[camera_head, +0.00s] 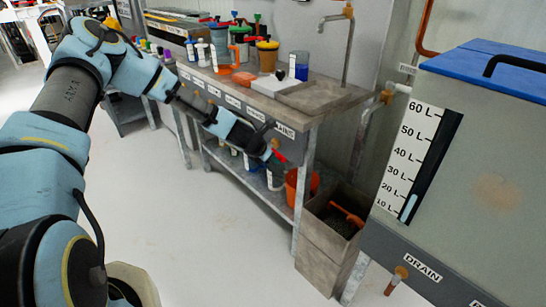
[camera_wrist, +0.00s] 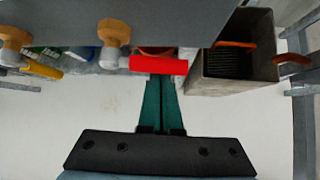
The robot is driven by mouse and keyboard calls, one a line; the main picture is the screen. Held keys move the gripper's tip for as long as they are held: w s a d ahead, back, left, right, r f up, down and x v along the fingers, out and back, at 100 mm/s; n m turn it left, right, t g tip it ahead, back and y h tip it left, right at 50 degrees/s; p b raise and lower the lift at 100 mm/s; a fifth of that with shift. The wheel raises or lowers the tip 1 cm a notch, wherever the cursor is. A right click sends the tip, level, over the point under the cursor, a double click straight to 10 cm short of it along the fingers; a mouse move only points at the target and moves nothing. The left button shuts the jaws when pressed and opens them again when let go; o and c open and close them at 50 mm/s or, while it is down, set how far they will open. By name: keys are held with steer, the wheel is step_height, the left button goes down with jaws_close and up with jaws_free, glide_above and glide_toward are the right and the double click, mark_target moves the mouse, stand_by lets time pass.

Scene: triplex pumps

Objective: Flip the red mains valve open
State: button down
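The red mains valve handle (camera_wrist: 158,65) sticks out sideways to the right from its brass-coloured valve body (camera_wrist: 114,36) in the wrist view. In the head view a small red bit of the handle (camera_head: 279,156) shows under the MAINS label (camera_head: 284,131). My gripper (camera_wrist: 161,80) has dark green fingers lying side by side, with hardly any gap. Their tips reach the red handle's near edge in the wrist view; I cannot tell if they touch it. In the head view my gripper (camera_head: 274,163) is low in front of the bench.
A yellow-handled valve (camera_wrist: 42,70) is left of the red one. The grey bench panel (camera_wrist: 180,15) lies above the valves. A grey bin (camera_wrist: 232,75) with an orange handle stands to the right on the floor. The tank (camera_head: 470,200) is at the right; the floor (camera_head: 160,210) is clear.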

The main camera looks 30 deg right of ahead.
steer(key=shift+s+r+g+p, duration=0.1)
steer(key=shift+r+g+p, duration=0.25)
steer(key=shift+r, duration=0.25)
stand_by(0.3)
